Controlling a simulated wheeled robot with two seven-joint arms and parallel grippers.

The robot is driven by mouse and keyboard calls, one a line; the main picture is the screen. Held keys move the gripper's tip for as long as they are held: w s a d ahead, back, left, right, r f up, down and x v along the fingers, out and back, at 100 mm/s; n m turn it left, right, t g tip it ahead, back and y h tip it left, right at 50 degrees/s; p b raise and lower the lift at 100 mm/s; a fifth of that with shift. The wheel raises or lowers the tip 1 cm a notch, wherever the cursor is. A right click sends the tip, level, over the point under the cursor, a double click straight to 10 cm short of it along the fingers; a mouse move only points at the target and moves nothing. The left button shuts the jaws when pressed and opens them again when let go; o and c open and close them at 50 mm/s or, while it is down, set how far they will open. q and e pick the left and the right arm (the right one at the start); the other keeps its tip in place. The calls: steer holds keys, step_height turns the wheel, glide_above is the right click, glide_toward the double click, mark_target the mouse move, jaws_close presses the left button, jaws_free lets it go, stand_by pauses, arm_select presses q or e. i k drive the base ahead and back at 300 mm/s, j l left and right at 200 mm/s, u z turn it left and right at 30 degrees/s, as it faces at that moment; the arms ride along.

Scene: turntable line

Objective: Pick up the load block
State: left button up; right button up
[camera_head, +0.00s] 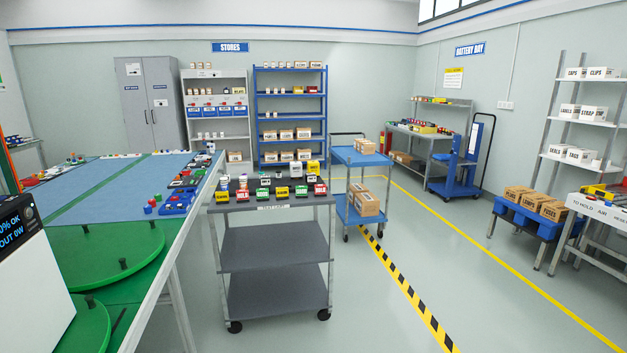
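I cannot pick out the load block for certain. Several small coloured blocks with white or yellow labels stand in rows on a dark-topped grey cart (272,251) in the middle of the camera_head view, too small to read reliably. More small red, green and blue parts (185,192) lie along the right edge of the blue-topped bench (110,203) at left. A white unit with a dark display (17,230) reading "0% OK" and "OUT 0W" stands close at the left edge, partly cut off. Neither of my grippers is in view.
Green turntable discs (105,258) with dark pegs lie at the bench's near end. A blue trolley (358,157) with cartons stands behind the cart. Shelves line the back wall. Open floor (500,290) lies to the right, crossed by a striped line (405,290).

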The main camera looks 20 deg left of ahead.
mark_target(265, 180)
steer(key=i+j+z, duration=0.1)
steer(key=j, duration=0.25)
steer(key=i+j+z, duration=0.1)
steer(key=i+j, duration=0.45)
steer(key=j, duration=0.15)
steer(key=i+j+z, duration=0.15)
steer(key=j, duration=0.2)
steer(key=i+j+z, duration=0.1)
steer(key=j, duration=0.25)
steer(key=i+j+z, duration=0.1)
steer(key=i+j, duration=0.2)
steer(key=k+j, duration=0.05)
steer(key=j, duration=0.05)
